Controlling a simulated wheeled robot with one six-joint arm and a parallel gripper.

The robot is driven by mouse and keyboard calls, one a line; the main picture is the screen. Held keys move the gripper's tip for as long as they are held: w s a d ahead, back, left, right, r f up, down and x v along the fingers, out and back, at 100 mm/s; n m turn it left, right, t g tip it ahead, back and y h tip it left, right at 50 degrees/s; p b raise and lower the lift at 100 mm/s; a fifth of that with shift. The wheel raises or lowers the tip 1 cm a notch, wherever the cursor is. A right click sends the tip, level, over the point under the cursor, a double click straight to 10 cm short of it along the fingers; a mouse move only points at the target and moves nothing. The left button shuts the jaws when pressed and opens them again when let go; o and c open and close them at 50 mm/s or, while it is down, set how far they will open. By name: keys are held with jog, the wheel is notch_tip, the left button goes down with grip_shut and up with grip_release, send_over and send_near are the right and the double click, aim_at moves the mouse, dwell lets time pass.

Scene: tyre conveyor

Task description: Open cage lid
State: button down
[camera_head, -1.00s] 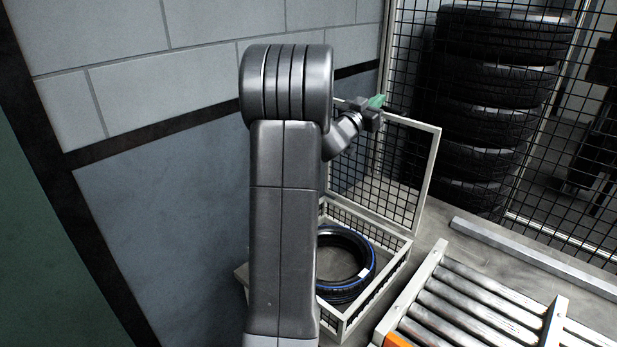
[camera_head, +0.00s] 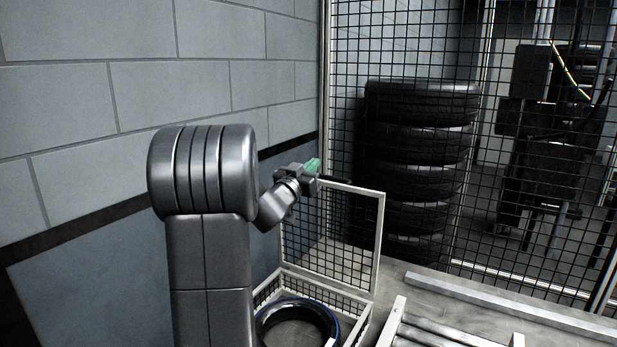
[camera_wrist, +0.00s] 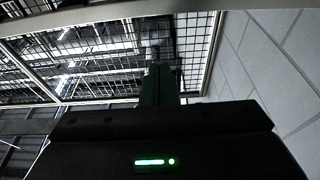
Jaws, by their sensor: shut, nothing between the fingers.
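The cage (camera_head: 361,325) is a low, light-framed mesh box at the bottom of the head view, with a blue-edged tyre (camera_head: 297,325) inside. Its mesh lid (camera_head: 379,235) stands upright, swung up at the back of the box. My gripper (camera_head: 316,166) is at the lid's top left corner, level with or slightly above its top edge. I cannot tell whether it touches the lid. In the wrist view the green fingers (camera_wrist: 160,85) are together with nothing between them. My arm hides the left part of the cage.
A roller conveyor (camera_head: 420,335) lies to the right of the cage. A stack of tyres (camera_head: 420,165) stands behind a tall mesh fence (camera_head: 480,190). A grey block wall (camera_head: 130,95) runs along the left. A metal rail (camera_head: 500,305) lies on the floor at the right.

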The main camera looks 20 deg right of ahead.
jog(key=s+a+r, duration=0.4)
jog(key=shift+a+b, duration=0.2)
jog(key=shift+b, duration=0.2)
